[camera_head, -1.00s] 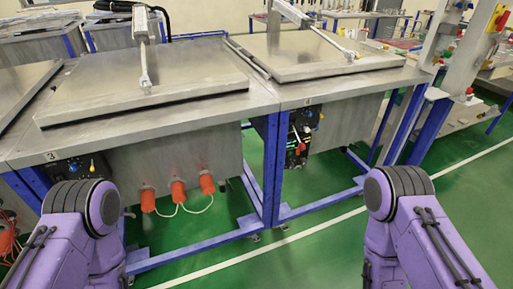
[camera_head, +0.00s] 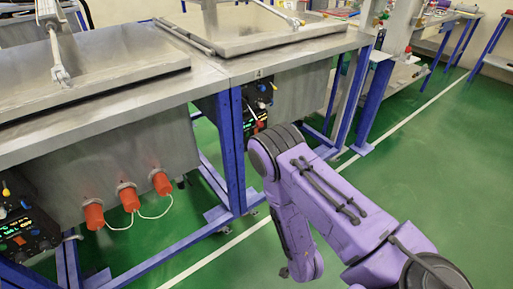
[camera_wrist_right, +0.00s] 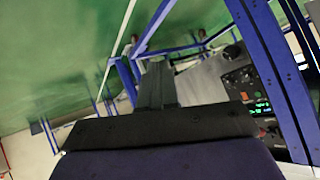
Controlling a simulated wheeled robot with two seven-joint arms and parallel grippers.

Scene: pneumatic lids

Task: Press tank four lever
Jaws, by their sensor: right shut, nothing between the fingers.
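The tank four control panel (camera_head: 257,105) hangs under the table edge by the blue leg, below the "4" label. A panel with green digits also shows at the right of the right wrist view (camera_wrist_right: 252,85). My right gripper (camera_wrist_right: 158,72) is shut and empty, apart from that panel. My left gripper is not in view.
Tank three's panel (camera_head: 22,225) is at the lower left, with orange plugs (camera_head: 129,198) and looped white cables beside it. Blue legs (camera_head: 231,150) frame the tanks. The green floor (camera_head: 420,180) to the right is open.

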